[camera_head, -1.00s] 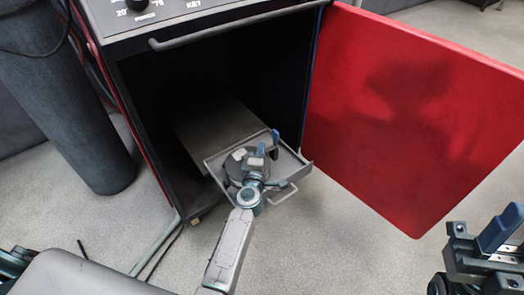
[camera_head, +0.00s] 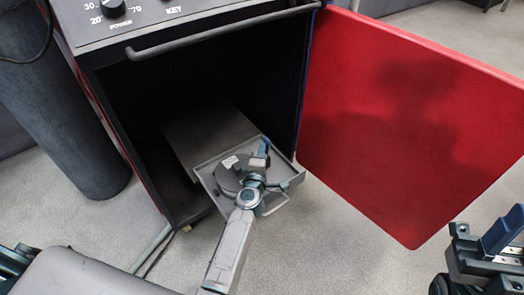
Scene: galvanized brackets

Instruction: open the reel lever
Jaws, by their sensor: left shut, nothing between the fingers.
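The dark round reel (camera_head: 228,176) lies on a grey pulled-out tray (camera_head: 207,183) at the front of the cabinet. It has a pale label on top. My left gripper (camera_head: 263,148) is over the right part of the tray, at the reel's right edge. Its blue-tipped fingers are shut with nothing between them. I cannot tell whether they touch anything. I cannot make out the reel lever; the gripper and wrist hide part of the reel. My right gripper (camera_head: 500,232) is at the lower right, away from the cabinet, cut off by the picture edge.
The black cabinet (camera_head: 140,125) has a front bar (camera_head: 215,30) above its opening. Its red door (camera_head: 405,125) stands open on the right. A dark gas cylinder (camera_head: 60,120) stands left. The floor in front of the door is clear.

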